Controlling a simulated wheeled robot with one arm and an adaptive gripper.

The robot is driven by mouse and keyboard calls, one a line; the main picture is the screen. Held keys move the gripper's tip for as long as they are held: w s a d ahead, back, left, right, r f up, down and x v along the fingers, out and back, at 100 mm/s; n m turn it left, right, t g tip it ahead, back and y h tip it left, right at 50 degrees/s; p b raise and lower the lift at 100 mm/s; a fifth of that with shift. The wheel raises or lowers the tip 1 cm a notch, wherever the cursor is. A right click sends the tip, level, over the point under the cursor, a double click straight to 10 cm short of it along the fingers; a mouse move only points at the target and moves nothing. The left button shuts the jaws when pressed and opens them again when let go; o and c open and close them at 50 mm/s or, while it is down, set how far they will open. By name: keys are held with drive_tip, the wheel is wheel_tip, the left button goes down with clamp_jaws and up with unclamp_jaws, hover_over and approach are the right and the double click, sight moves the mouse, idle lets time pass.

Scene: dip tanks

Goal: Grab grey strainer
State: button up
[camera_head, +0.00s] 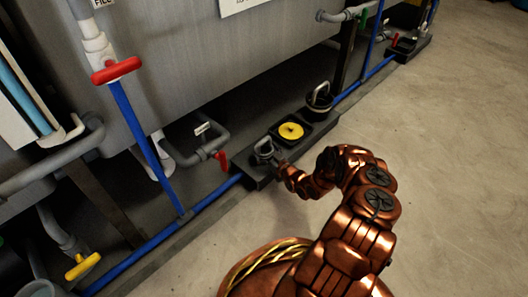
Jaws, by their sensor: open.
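A small grey handled piece (264,147), which looks like the grey strainer, sits at the near end of a low black block on the floor ledge. My gripper (277,161) is open and is right beside it, on its lower right. The fingers are small and dark here, and I cannot tell whether they touch the piece or reach around its handle. My arm comes in from the lower right and partly hides the near side of the block.
A grey pipe with a red valve handle (221,160) is close on the left. A blue pipe (151,258) runs along the ledge. Open floor lies to the right.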

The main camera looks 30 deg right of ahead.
drive_tip(key=shift+c, duration=0.3)
drive_tip(key=c, duration=0.8)
drive_tip(key=shift+r, duration=0.1)
